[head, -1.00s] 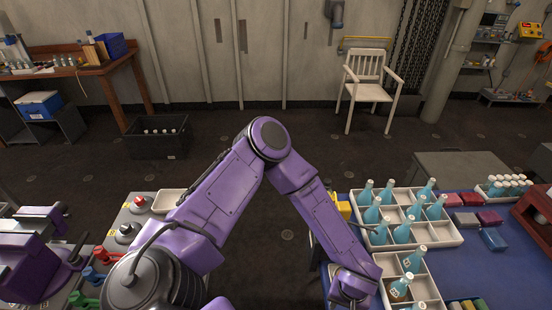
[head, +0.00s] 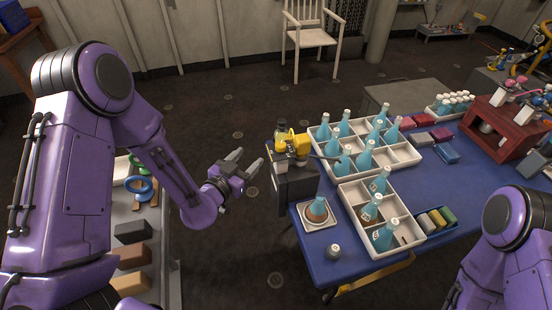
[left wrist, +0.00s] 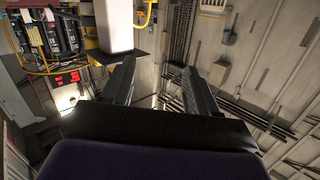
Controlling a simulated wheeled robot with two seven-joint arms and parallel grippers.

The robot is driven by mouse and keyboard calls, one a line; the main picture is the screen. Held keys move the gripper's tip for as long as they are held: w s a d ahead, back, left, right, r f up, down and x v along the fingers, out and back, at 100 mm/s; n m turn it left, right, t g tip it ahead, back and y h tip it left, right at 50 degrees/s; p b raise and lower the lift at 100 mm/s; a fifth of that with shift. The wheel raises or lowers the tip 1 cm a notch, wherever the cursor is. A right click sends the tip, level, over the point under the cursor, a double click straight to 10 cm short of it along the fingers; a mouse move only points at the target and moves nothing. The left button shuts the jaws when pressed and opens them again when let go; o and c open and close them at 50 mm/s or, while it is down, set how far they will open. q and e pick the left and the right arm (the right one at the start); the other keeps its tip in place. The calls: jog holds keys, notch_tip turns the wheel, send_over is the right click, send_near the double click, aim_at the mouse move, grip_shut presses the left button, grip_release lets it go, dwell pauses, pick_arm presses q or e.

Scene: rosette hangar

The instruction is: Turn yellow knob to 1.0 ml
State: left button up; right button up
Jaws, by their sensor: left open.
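A small device with a bright yellow part (head: 299,143), which looks like the yellow knob, sits on top of a grey block (head: 296,187) at the left end of the blue table. Any scale marks or set volume are too small to read. My left gripper (head: 247,162) is open and empty, a short way left of the device and apart from it. Its two spread fingers also show in the left wrist view (left wrist: 160,82), with nothing between them; the knob cannot be made out there. My right arm shows at the lower right, its gripper out of frame.
White divided trays (head: 409,155) with several blue bottles stand right of the device. A small grey-capped item (head: 333,250) lies near the table's front edge. Dark floor is open behind my left gripper.

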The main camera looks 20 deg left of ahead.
aim_at(277, 148)
pick_arm(q)
jog(key=s+d+r+m+h, duration=0.2)
jog(key=s+h, duration=0.1)
jog(key=h, duration=0.3)
jog(key=shift+g, duration=0.3)
jog(key=p+x, duration=0.2)
jog(key=x, duration=0.7)
jog(key=shift+d+r+p, duration=0.1)
jog(key=shift+d+p, duration=0.05)
jog(key=shift+p, duration=0.2)
jog(key=shift+w+d, duration=0.1)
jog(key=shift+w, duration=0.15)
pick_arm(e)
notch_tip(277, 148, up, 2)
pick_arm(q)
jog(key=c, duration=1)
